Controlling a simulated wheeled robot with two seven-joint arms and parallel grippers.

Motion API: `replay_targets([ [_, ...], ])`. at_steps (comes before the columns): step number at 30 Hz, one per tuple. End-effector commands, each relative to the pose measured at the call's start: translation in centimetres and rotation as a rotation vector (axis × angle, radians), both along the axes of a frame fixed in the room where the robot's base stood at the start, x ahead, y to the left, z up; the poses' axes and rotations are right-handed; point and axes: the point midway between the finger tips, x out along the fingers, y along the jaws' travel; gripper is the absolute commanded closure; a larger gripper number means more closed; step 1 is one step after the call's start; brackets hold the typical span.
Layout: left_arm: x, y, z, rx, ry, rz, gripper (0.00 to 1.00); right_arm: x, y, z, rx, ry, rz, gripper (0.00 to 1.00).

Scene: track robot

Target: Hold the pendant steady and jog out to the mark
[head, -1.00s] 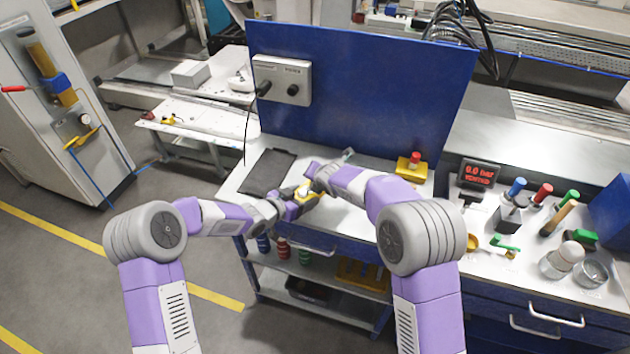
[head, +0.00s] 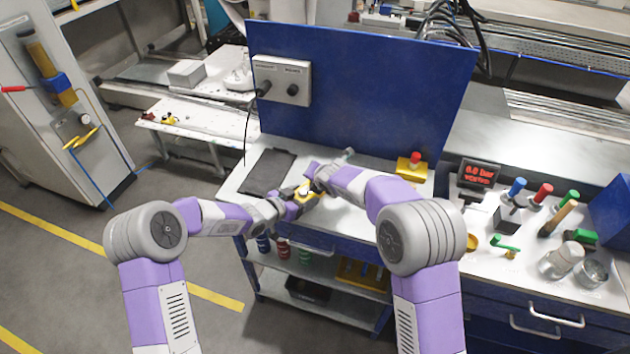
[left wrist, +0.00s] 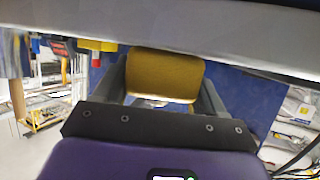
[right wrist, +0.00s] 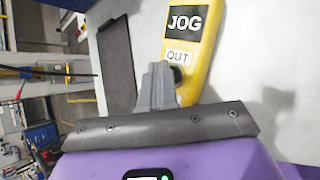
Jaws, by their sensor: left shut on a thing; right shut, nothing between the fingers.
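The yellow pendant (head: 308,187) is held above the front of the bench in the head view. It fills the gap between my left fingers in the left wrist view (left wrist: 165,75). My left gripper (head: 297,198) is shut on it. In the right wrist view the pendant (right wrist: 200,40) shows the labels JOG and OUT, with a dark round button below OUT. My right gripper (right wrist: 163,75) is shut and empty, its tips right beside that button. I cannot tell whether they press it. I cannot make out the mark.
A blue panel (head: 380,90) stands behind, with a grey socket box (head: 283,80). A dark mat (head: 268,172) lies left on the bench. A yellow box with a red button (head: 412,167) stands right of the grippers. A display (head: 479,174) reads 0.0 bar.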

Motion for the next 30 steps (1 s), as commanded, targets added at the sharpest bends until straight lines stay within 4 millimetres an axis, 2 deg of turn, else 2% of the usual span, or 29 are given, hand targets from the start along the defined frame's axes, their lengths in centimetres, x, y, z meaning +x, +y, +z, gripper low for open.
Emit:
replay_targets([
  [19,0.0,0.0,0.1,-0.001,-0.003,0.000,0.86,0.0,0.0,0.0,-0.002,0.003,-0.001,1.00],
  [30,0.0,0.0,0.1,-0.001,-0.002,0.000,0.86,0.0,-0.1,1.7,0.000,0.001,-0.001,1.00],
])
